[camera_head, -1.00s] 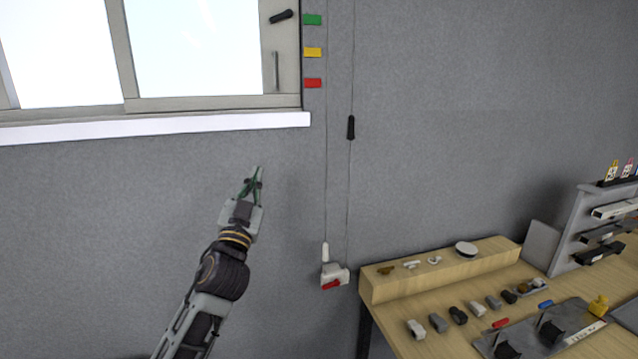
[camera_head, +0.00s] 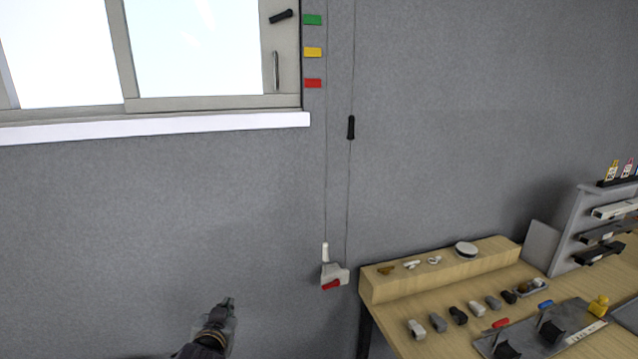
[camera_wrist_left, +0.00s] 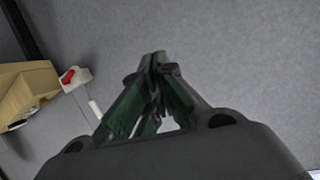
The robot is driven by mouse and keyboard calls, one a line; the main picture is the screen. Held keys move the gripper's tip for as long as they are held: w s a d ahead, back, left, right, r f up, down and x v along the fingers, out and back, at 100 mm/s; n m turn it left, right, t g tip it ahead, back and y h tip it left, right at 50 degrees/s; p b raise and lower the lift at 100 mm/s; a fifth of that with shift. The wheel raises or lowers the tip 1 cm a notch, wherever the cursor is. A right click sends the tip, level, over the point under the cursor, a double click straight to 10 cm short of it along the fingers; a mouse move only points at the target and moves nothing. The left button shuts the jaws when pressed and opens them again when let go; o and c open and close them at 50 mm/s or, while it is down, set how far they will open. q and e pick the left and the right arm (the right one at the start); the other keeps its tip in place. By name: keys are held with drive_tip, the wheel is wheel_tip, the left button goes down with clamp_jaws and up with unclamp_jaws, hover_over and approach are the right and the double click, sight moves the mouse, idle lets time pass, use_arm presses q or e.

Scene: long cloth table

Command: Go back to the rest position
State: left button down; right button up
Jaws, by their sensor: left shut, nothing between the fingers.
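My left gripper (camera_head: 229,303) is low in the head view, in front of the bare grey wall and left of the table. Only its end and part of the wrist show at the bottom edge. In the left wrist view its green-sided fingers (camera_wrist_left: 158,62) come together at the tips, with nothing between them. It is apart from everything around it. My right gripper is not in view.
A cord lever box (camera_head: 334,276) with a red handle hangs on the wall right of the gripper. A wooden table (camera_head: 400,341) with a raised shelf (camera_head: 440,268) and several small parts stands at the right. A window (camera_head: 200,50) is above. The wall at left is clear.

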use_arm(q)
drive_tip(key=s+f+m+g+h, duration=0.1)
drive_tip(key=s+f+g, duration=0.4)
drive_tip(key=s+f, duration=0.5)
drive_tip(key=s+f+g+h, duration=0.1)
drive_tip(key=s+f+g, duration=0.5)
drive_tip(key=s, duration=0.8)
wheel_tip(320, 180, down, 33)
drive_tip(key=s, duration=0.2)
drive_tip(key=s+a+f, duration=0.2)
drive_tip(key=s+f, duration=0.8)
drive_tip(key=s, duration=0.1)
drive_tip(key=s+a+f+g, duration=0.1)
drive_tip(key=s+f, duration=1)
drive_tip(key=s, duration=0.1)
drive_tip(key=shift+a+m, duration=0.3)
drive_tip(key=shift+a, duration=0.05)
